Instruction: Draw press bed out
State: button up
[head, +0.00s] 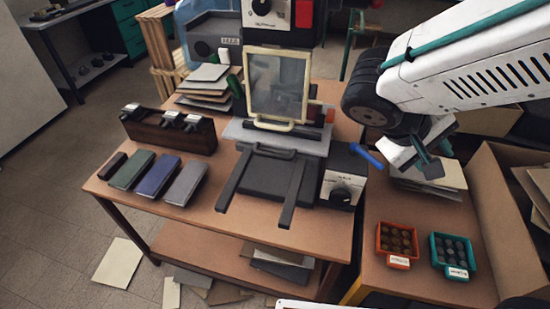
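The press (283,12) stands at the back of the wooden table. Its grey bed plate (238,132) sits at the back end of two dark rails (292,190) that reach toward the table's front. A dark bar handle (268,151) is on the bed's front edge. A cream-framed clear guard (278,86) with a cream handle stands upright over the bed and covers part of it. My gripper (428,168) hangs at the right, above the side table and apart from the bed. Its fingers are partly hidden, so I cannot tell their opening.
A control box with a dial (343,188) stands right of the rails. A blue bar (366,155) is between it and my gripper. Books (148,176) and a wooden tool rack (165,131) are at left. Orange (397,243) and teal (453,256) trays sit at right. The table front is clear.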

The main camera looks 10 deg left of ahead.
jog(key=w+a+f+n+t+y, duration=0.1)
jog(key=a+f+n+t, duration=0.2)
jog(key=a, duration=0.5)
jog(key=w+a+f+n+t, duration=0.2)
jog(key=a+f+n+t, duration=0.1)
jog(key=a, duration=0.5)
jog(key=w+a+f+n+t+y, duration=0.1)
jog(key=a+f+n+t, duration=0.2)
jog(key=a+t, duration=0.2)
jog(key=shift+w+a+f+y, duration=0.1)
jog(key=shift+w+a+y, duration=0.05)
jog(key=shift+a, duration=0.7)
jog(key=shift+w+a+y, duration=0.15)
jog(key=shift+a, duration=0.7)
jog(key=s+a+f+n+t+y, duration=0.2)
jog(key=s+a+f+n+y, duration=0.15)
jog(key=a, duration=0.35)
jog(key=a+x, duration=0.1)
jog(key=x, duration=0.7)
jog(key=shift+w+f+m, duration=0.2)
jog(key=shift+f+m, duration=0.05)
jog(key=shift+m, duration=0.1)
jog(key=shift+y, duration=0.25)
grip_shut()
